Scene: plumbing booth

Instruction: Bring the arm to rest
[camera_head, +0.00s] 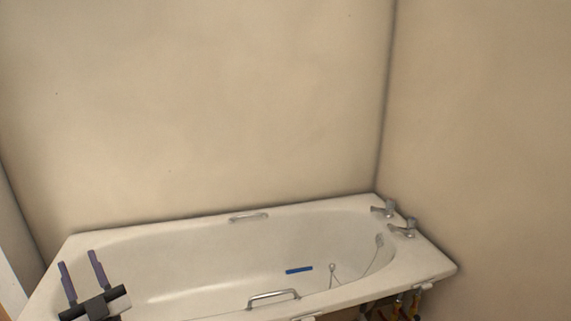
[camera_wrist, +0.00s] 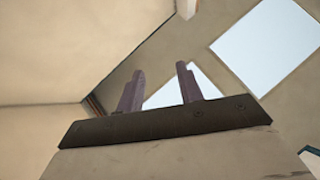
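My gripper (camera_head: 80,274) shows at the lower left of the head view, in front of the left end of the white bathtub (camera_head: 190,230). Its two purple-grey fingers point up and stand apart with nothing between them. In the wrist view my gripper (camera_wrist: 159,84) also shows its fingers apart and empty, with walls and bright panels behind. Most of my arm is out of view.
The bathtub has taps (camera_head: 403,228) at its right end and a metal grab handle (camera_head: 273,296) on its near side. A blue object (camera_head: 299,270) is inside the tub. Pipes (camera_head: 398,306) show below the near rim. Bare walls (camera_head: 200,110) enclose the back and right.

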